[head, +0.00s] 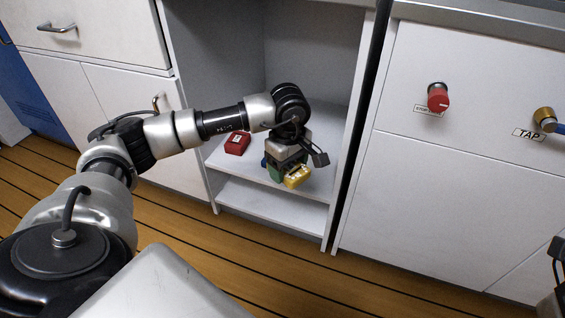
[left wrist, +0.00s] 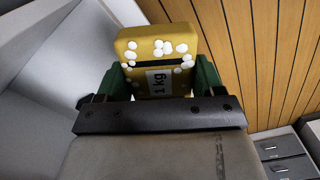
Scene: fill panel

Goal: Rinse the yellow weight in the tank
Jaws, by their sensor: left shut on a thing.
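The yellow weight (head: 297,176) is held in my left gripper (head: 286,174), in front of the open shelf unit in the head view. In the left wrist view the yellow weight (left wrist: 157,50) shows a "1 kg" label and several white spots on its face. The green fingers of my left gripper (left wrist: 152,84) are shut on its two sides. Only a dark part of my right arm shows at the right edge of the head view; its fingers cannot be made out. I see no tank in these views.
A red weight (head: 237,143) stands on the upper shelf (head: 222,164), left of my left gripper. A bit of something blue shows behind that gripper. A red knob (head: 438,97) and a tap knob (head: 544,118) with a "TAP" label stick out of the right cabinet.

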